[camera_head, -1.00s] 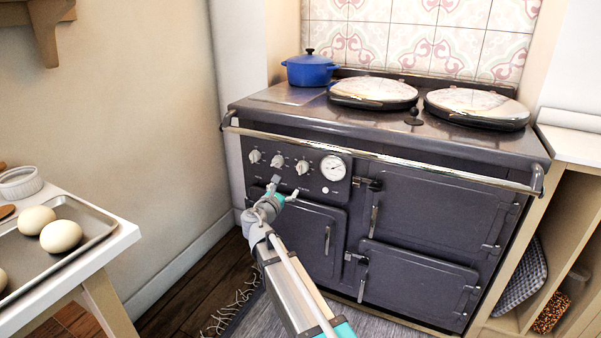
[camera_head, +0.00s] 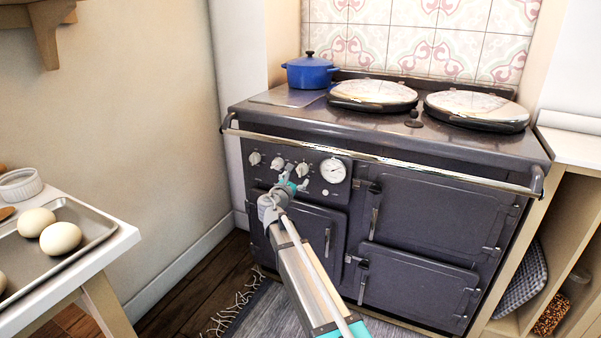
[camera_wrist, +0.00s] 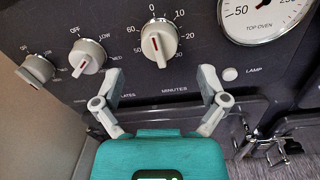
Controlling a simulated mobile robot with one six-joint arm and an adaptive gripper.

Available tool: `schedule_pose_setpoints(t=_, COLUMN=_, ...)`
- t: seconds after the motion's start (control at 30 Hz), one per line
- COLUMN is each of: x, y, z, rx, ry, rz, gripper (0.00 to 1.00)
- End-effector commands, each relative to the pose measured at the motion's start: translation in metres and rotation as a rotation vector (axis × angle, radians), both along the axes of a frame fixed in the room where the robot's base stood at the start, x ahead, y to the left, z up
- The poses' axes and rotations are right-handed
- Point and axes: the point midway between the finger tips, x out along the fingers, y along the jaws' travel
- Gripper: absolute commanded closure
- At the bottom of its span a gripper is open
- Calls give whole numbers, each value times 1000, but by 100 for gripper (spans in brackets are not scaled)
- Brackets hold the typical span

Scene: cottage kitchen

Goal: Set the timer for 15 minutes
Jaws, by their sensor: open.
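The timer knob (camera_wrist: 160,42) is white with a red mark on its face. The numbers 0, 10, 20 and 30 curve around its upper and right side, and MINUTES is printed below it. It also shows on the range's control panel in the head view (camera_head: 302,169). I cannot tell exactly which number it points to. My gripper (camera_wrist: 161,80) is open and empty, its two fingers apart just below the knob in the wrist view. In the head view my gripper (camera_head: 294,181) is close in front of the panel, under the knobs.
Two other knobs (camera_wrist: 87,57) (camera_wrist: 37,70) sit left of the timer. A TOP OVEN dial (camera_wrist: 262,15) and LAMP button (camera_wrist: 230,74) are to its right. A metal rail (camera_head: 385,158) runs across the range above the panel. A table with a tray (camera_head: 85,245) stands at left.

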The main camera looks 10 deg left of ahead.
Motion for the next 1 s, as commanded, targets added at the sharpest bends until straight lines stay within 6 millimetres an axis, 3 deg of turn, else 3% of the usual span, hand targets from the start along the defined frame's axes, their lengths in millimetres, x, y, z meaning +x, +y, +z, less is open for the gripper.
schedule_pose_setpoints(t=0.1, x=20, y=-4, z=0, rx=0, ry=0, rz=0, gripper=7)
schedule_pose_setpoints(t=0.3, x=41, y=-11, z=0, rx=0, ry=0, rz=0, gripper=7)
schedule_pose_setpoints(t=0.83, x=50, y=-15, z=0, rx=0, ry=0, rz=1, gripper=7)
schedule_pose_setpoints(t=1.0, x=50, y=-15, z=0, rx=0, ry=0, rz=0, gripper=39)
